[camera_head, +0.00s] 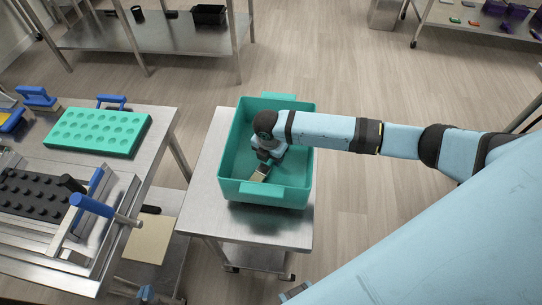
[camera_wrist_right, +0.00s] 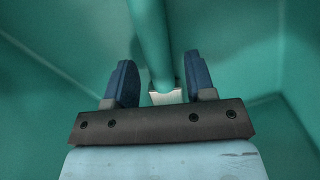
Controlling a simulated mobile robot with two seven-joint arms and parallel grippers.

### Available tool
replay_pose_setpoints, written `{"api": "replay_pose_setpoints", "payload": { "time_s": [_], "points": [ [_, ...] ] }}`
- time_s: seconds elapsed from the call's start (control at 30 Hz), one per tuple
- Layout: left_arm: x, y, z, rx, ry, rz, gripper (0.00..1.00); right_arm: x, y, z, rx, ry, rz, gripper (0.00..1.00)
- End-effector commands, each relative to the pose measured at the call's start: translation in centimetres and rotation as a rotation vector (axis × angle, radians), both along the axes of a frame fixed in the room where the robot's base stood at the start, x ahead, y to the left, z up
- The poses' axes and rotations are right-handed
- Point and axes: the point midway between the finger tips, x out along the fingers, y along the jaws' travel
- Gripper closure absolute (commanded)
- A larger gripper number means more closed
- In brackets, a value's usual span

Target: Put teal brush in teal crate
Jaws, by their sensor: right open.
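The teal crate (camera_head: 238,160) stands on a small steel table. My right gripper (camera_head: 263,163) reaches down inside it. The teal brush shows its pale bristle end (camera_head: 260,173) on or near the crate floor just below the gripper. In the right wrist view the brush's teal handle (camera_wrist_right: 152,40) runs between my two blue fingers, with a gap on each side. The fingers are open and the pale end (camera_wrist_right: 165,97) lies beyond the dark palm edge. I cannot tell whether the brush touches the crate floor.
The steel side table (camera_head: 205,205) has bare strips around the crate. To its left, a worktable holds a teal mould tray (camera_head: 98,131), a black mould (camera_head: 35,195) and blue-handled tools. Crate walls surround my right gripper closely. Wooden floor is open behind.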

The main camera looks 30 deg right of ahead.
Motion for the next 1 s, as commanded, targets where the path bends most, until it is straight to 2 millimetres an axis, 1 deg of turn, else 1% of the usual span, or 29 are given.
{"api": "replay_pose_setpoints", "payload": {
  "time_s": [0.17, 0.3, 0.4, 0.5, 0.6, 0.7, 1.0],
  "points": [
    [0.0, 0.0, -0.3, 0.0, 0.0, 0.0, 1.0, 0.0, 0.2, 3.1, -0.001, -0.005, 0.001, 0.5],
    [0.0, 0.0, -0.5, 0.0, 0.0, 0.0, 1.0, -0.2, 0.5, 6.2, -0.001, -0.005, 0.0, 0.5],
    [0.0, 0.0, -0.7, 0.0, 0.001, 0.0, 1.0, -0.3, 0.7, 8.2, 0.001, -0.004, 0.0, 0.5],
    [-0.1, 0.0, -0.8, 0.001, 0.002, 0.0, 1.0, -0.4, 0.9, 9.8, 0.001, -0.003, 0.0, 0.5],
    [-0.1, 0.0, -0.9, 0.001, 0.004, 0.0, 1.0, -0.5, 0.9, 10.9, 0.0, -0.001, -0.001, 0.5],
    [-0.1, 0.0, -0.9, 0.001, 0.004, 0.0, 1.0, -0.5, 1.0, 11.4, 0.0, -0.001, -0.001, 0.5],
    [-0.1, 0.0, -0.9, 0.001, 0.003, 0.0, 1.0, -0.5, 1.0, 11.6, 0.0, 0.0, -0.001, 0.5]
  ]
}}
